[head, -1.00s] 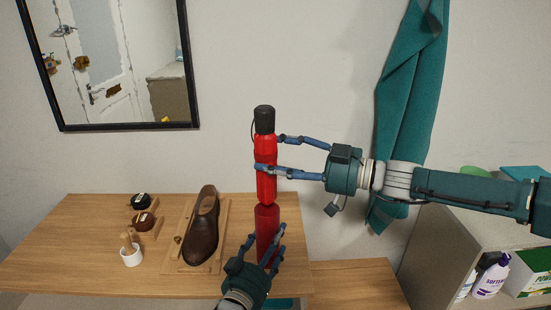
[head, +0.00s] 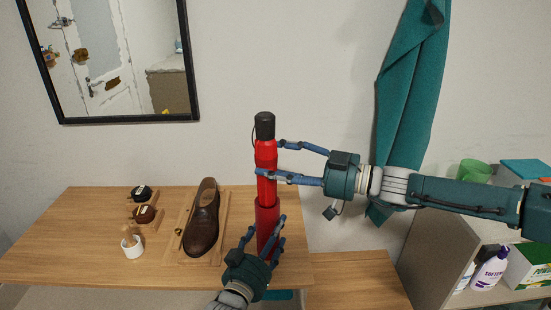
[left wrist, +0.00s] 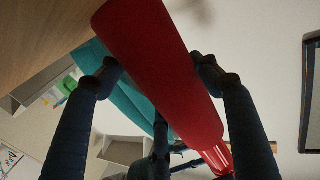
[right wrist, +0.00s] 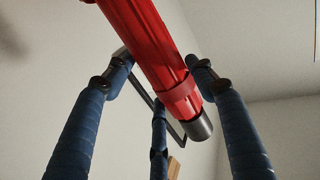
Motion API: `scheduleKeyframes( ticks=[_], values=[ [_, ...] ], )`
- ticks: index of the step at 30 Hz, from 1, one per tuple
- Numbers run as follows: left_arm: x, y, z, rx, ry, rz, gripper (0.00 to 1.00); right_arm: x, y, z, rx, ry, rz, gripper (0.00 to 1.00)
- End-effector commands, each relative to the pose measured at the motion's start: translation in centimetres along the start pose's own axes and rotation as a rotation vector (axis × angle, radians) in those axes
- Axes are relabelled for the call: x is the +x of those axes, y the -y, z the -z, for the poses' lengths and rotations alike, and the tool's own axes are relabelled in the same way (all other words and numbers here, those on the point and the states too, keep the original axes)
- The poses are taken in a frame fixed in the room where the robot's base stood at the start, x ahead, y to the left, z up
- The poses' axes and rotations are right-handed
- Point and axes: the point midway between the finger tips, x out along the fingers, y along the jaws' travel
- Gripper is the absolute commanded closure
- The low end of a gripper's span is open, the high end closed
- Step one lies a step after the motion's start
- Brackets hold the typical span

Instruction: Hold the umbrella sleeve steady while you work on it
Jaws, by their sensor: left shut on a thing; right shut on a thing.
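The umbrella (head: 266,158) is bright red with a black handle (head: 265,126) at its top. The umbrella sleeve (head: 267,213) is a darker red tube, upright over the table. My right gripper (head: 270,160) is shut on the umbrella, which also shows in the right wrist view (right wrist: 150,45). My left gripper (head: 268,230) is shut on the sleeve, which fills the middle of the left wrist view (left wrist: 160,70). The umbrella's lower end sits inside the sleeve's top opening, and the two look roughly in line.
A brown shoe (head: 203,220) on a wooden board (head: 175,243) stands left of the sleeve. Polish jars (head: 143,214) and a white cup (head: 131,248) are farther left. A teal cloth (head: 410,100) hangs behind my right arm. A shelf with bottles (head: 490,270) is at right.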

Motion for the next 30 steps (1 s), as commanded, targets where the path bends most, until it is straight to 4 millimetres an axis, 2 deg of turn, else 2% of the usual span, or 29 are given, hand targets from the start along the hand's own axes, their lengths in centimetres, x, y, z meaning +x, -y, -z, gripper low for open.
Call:
scheduleKeyframes(
  ticks=[30],
  values=[
    [0.0,0.0,-0.1,0.0,0.003,0.0,0.61,0.1,-0.1,-3.9,0.0,-0.003,0.0,0.81]
  ],
)
